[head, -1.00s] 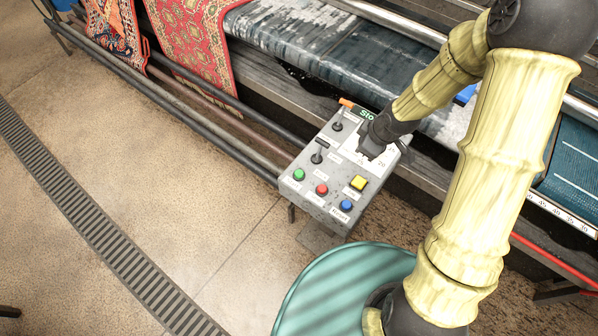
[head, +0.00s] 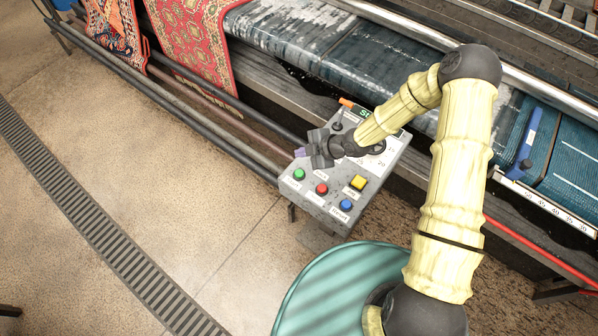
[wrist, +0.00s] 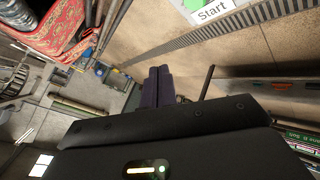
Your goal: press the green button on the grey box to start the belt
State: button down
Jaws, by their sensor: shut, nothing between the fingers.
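The grey box (head: 323,206) stands in front of the belt machine, its panel facing up. The green button (head: 299,174) is at the panel's left corner. In the wrist view, the green button (wrist: 194,4) is cut off by the top edge, beside a white "Start" label (wrist: 213,10). My gripper (head: 300,153) is over the panel's left edge, just behind the green button in the head view and apart from it. Its dark purple fingers (wrist: 157,86) are together and empty. My wrist hides part of the panel's levers and dial.
A red button (head: 322,189), a yellow button (head: 358,183) and a blue button (head: 346,205) sit close by on the panel. A black lever (wrist: 207,83) rises right of the fingers in the wrist view. Rugs (head: 187,40) hang at the back left.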

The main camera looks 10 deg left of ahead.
aim_at(302, 174)
notch_tip(302, 174, down, 8)
jog(key=b, duration=0.4)
jog(key=shift+b, duration=0.4)
jog(key=shift+f+b, duration=0.35)
jog(key=shift+f, duration=0.1)
dwell(1.3)
jog(key=shift+f+b, duration=0.35)
jog(key=shift+b, duration=0.15)
jog(key=shift+f+b, duration=0.5)
dwell(0.7)
dwell(0.4)
jog(key=shift+r+p, duration=0.45)
jog(key=shift+r, duration=0.5)
jog(key=shift+r+p, duration=1.5)
jog(key=shift+r, duration=1)
